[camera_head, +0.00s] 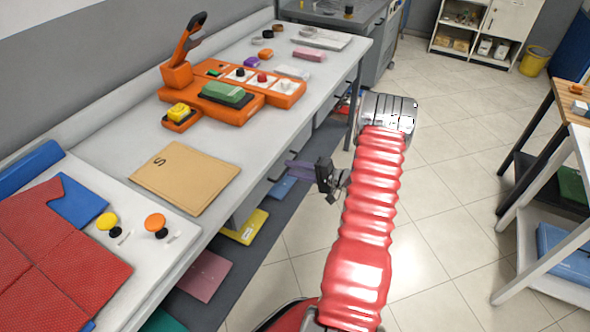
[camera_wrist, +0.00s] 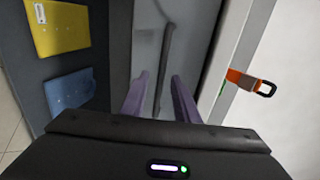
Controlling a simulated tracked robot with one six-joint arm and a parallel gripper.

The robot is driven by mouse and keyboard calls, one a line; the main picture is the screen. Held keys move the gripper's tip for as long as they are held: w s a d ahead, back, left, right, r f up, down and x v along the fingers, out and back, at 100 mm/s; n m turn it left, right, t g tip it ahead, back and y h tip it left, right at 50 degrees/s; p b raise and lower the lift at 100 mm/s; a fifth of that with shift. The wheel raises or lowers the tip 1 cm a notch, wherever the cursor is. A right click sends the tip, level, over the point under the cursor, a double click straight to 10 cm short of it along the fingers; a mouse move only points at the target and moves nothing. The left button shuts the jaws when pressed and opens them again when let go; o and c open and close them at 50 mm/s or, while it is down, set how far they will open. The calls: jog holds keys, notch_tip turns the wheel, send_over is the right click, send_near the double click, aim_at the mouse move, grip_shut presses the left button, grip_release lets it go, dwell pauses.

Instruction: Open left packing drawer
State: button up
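In the wrist view a grey drawer front (camera_wrist: 147,45) with a long dark bar handle (camera_wrist: 168,45) lies straight ahead. My gripper (camera_wrist: 160,77) has two purple fingers standing apart, one on each side of the handle's line. I cannot tell whether they touch it or how far they reach past it. In the head view my gripper (camera_head: 291,166) is low beside the workbench's front edge, its fingers pointing left towards the bench. The drawer fronts are mostly hidden there under the worktop, and I cannot tell which drawer this is or whether it stands slightly open.
The workbench (camera_head: 255,160) carries an orange press (camera_head: 232,95), a brown envelope (camera_head: 185,177) and red cloth (camera_head: 60,240). A lower shelf holds a yellow folder (camera_head: 245,227) and a blue one (camera_head: 284,188). Tiled floor (camera_head: 450,210) is clear to the right, up to a table (camera_head: 560,210).

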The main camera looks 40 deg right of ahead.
grip_shut()
jog(key=shift+f, duration=0.1)
dwell(0.5)
